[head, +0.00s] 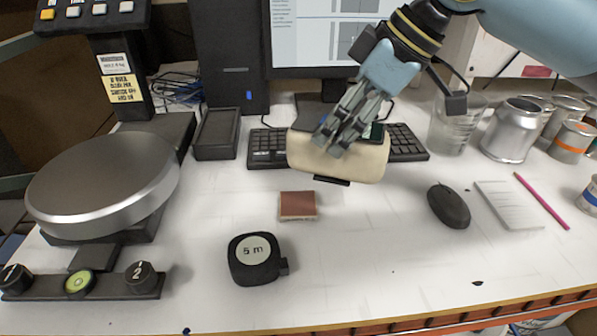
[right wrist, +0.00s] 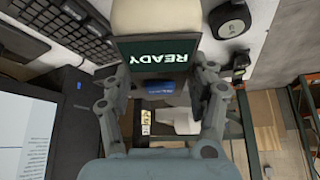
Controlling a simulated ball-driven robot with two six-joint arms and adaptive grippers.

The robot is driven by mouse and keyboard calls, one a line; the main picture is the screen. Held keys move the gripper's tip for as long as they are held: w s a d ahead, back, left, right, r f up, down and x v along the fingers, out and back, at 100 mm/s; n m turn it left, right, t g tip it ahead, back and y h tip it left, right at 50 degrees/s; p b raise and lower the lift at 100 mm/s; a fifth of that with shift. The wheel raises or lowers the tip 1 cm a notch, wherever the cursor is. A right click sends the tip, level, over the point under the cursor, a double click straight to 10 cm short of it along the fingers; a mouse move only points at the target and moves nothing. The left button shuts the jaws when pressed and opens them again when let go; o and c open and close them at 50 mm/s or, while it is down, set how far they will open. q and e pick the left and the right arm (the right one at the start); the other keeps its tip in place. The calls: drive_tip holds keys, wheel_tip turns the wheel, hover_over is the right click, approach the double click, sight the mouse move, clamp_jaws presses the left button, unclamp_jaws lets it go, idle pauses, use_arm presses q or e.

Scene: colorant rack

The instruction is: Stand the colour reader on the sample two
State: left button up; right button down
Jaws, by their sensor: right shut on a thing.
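The colour reader (head: 305,155) is a cream, rounded block with a black part on its underside. My right gripper (head: 338,140) is shut on it and holds it above the desk, in front of the keyboard. In the right wrist view its dark screen (right wrist: 155,52) reads READY between the fingers of my right gripper (right wrist: 163,85). A reddish-brown square sample (head: 297,205) lies flat on the desk, below and slightly left of the reader, apart from it. No number shows on the sample, so I cannot tell whether it is sample two. My left gripper is out of view.
A round-topped scale (head: 105,180) stands left. A mouse (head: 448,205), notepad (head: 508,205) and pink pencil (head: 542,200) lie right. The keyboard (head: 268,148) is behind. Desk around the sample is clear.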

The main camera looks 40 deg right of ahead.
sight(298, 162)
drive_tip(key=w+a+f, duration=0.1)
drive_tip(key=w+a, duration=0.1)
drive_tip(key=w+a+f, duration=0.2)
drive_tip(key=shift+w+f, duration=0.1)
drive_tip(key=shift+w, duration=0.05)
drive_tip(key=shift+f+b, duration=0.3)
drive_tip(key=shift+f, duration=1.75)
drive_tip(key=shift+c, duration=1.9)
unclamp_jaws()
drive_tip(key=shift+f, duration=0.15)
drive_tip(key=p+v, duration=0.1)
drive_tip(key=v, duration=1.1)
